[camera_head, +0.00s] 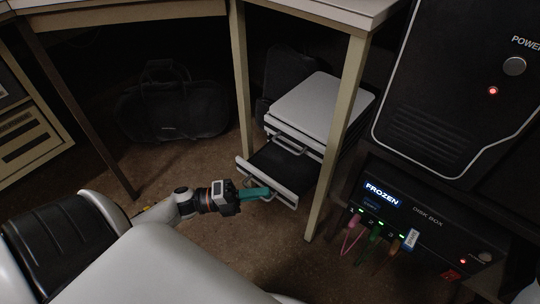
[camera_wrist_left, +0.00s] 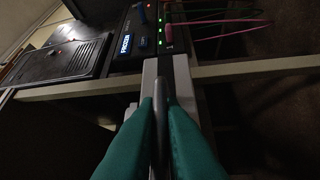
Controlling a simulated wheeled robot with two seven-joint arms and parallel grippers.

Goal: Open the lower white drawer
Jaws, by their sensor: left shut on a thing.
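The white drawer cabinet (camera_head: 318,108) stands under the desk. Its lower white drawer (camera_head: 268,183) is pulled partly out, and its dark inside (camera_head: 280,160) shows. The upper drawer's handle (camera_head: 290,143) shows above it, and that drawer looks closed. My left gripper (camera_head: 262,193) is at the lower drawer's front with its teal fingers. In the left wrist view, the teal fingers (camera_wrist_left: 160,120) are shut on the drawer's metal handle (camera_wrist_left: 160,110), with the pale drawer front (camera_wrist_left: 150,75) just beyond. My right gripper is not in view.
A desk leg (camera_head: 338,130) stands close to the right of the drawer, another leg (camera_head: 241,80) behind left. A black bag (camera_head: 172,105) lies under the desk. A disk box (camera_head: 425,225) with coloured cables is at right. The brown floor (camera_head: 215,165) left of the drawer is clear.

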